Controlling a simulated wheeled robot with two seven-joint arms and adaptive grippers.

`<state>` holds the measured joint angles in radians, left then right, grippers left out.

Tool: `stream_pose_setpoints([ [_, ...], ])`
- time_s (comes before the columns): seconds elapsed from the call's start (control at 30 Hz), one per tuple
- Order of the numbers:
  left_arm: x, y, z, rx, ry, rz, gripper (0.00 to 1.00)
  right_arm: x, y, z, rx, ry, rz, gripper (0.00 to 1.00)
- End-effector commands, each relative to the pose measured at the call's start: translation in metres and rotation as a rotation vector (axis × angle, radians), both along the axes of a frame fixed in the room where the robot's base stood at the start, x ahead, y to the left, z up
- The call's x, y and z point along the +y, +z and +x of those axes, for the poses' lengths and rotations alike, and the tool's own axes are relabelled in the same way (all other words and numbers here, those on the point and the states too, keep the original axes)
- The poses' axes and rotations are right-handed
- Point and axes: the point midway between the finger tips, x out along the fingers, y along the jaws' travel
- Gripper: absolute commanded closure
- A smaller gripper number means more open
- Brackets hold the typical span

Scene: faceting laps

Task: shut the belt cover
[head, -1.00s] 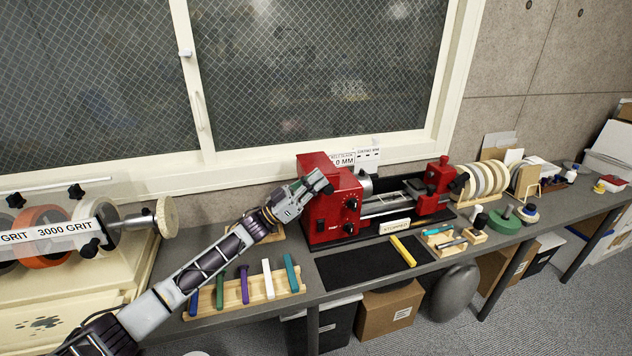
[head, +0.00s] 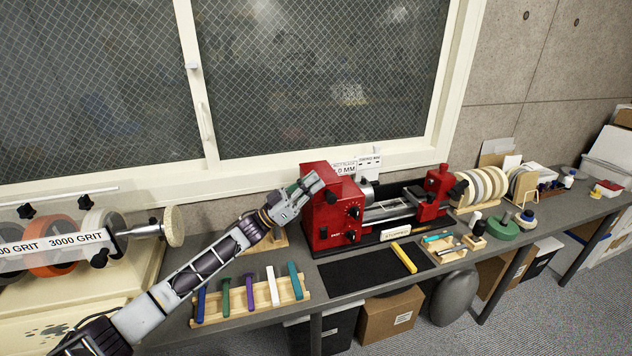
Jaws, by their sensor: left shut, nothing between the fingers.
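The red lathe (head: 328,225) stands on the grey bench against the wall, with black knobs on its front. I take the belt cover to be on the left end of its red headstock, but my gripper hides part of that end and I cannot tell whether the cover is open or shut. My left gripper (head: 314,184) is shut and empty at the upper left of the headstock; I cannot tell whether it touches it. My right gripper is not in view.
A wooden rack (head: 250,305) with several coloured-handled tools lies in front of the left arm. A yellow bar (head: 404,258) lies before the lathe. A grinder with grit wheels (head: 50,248) is at left. The dark mat (head: 350,270) is mostly clear.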

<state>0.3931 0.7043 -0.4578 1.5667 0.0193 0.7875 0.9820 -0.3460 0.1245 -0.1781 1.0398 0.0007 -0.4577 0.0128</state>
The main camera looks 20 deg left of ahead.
Motion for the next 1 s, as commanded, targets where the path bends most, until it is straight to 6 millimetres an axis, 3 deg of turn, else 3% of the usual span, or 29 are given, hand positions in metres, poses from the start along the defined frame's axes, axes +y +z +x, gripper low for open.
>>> stream_pose_setpoints([
  [0.6,0.051,-0.045,-0.035,0.001,0.0,0.002,1.0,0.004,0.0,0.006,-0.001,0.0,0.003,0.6],
  [1.0,0.059,-0.05,-0.041,-0.002,0.0,0.0,1.0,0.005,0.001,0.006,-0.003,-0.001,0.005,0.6],
])
